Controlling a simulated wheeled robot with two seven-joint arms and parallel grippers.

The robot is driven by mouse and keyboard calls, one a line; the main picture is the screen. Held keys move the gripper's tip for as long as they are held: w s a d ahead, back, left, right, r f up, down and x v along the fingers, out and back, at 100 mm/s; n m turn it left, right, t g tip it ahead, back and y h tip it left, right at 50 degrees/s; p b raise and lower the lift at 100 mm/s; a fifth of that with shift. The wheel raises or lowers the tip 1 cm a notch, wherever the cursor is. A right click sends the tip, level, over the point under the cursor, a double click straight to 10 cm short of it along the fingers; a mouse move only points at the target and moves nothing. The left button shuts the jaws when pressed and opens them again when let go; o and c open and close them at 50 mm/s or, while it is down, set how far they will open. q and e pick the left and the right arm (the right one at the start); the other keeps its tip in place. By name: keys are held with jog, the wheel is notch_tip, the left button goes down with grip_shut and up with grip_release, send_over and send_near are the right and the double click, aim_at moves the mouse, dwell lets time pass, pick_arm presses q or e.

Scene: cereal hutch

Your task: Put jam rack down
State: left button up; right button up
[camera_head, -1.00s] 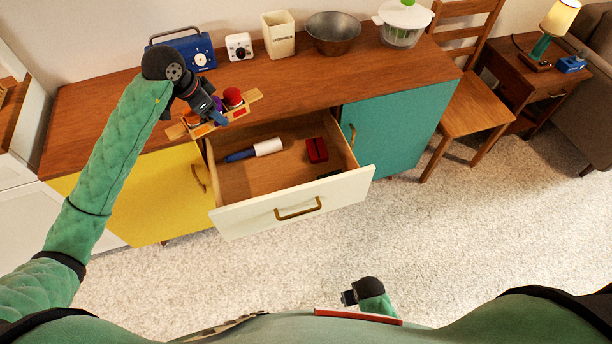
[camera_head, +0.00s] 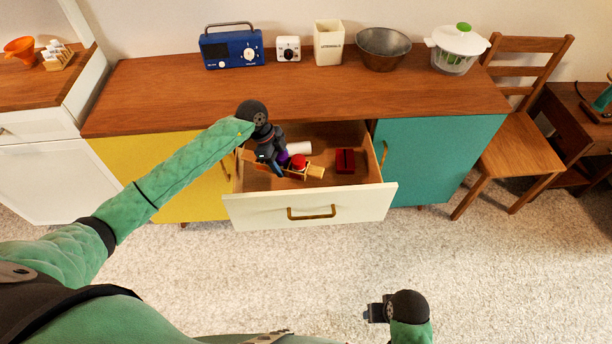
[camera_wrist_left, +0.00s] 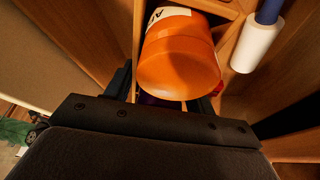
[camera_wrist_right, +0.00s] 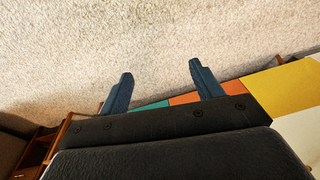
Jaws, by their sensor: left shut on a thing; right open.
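The jam rack (camera_head: 315,171) is a small wooden carrier with jars, among them one with a red lid (camera_head: 298,162) and a purple one. My left gripper (camera_head: 274,168) is shut on the jam rack, at or over the open drawer (camera_head: 310,207). Whether the rack touches the drawer floor cannot be told. In the left wrist view an orange jar (camera_wrist_left: 180,58) fills the space in front of the fingers, with wooden rack parts beside it. My right gripper (camera_head: 378,312) is open and empty above the carpet; its two fingers show apart in the right wrist view (camera_wrist_right: 160,90).
The drawer also holds a white roller with a blue handle (camera_wrist_left: 258,42) and a red block-like item (camera_head: 345,160). On the sideboard top (camera_head: 300,96) stand a blue radio (camera_head: 232,48), a white timer (camera_head: 288,49), a cream canister (camera_head: 328,43), a metal bowl (camera_head: 382,49) and a salad spinner (camera_head: 456,50).

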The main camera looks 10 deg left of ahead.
pick_arm(q)
jog(key=shift+f, duration=0.45)
jog(key=p, duration=0.1)
send_over(284, 188)
notch_tip(284, 188, down, 5)
jog(key=shift+f, duration=0.2)
jog(key=shift+f+p, duration=0.65)
jog(key=shift+f, duration=1.65)
pick_arm(e)
notch_tip(284, 188, down, 9)
jog(key=shift+d, duration=0.15)
pick_arm(q)
jog(key=o, duration=1)
jog(key=shift+f, duration=0.1)
jog(key=shift+o, duration=0.2)
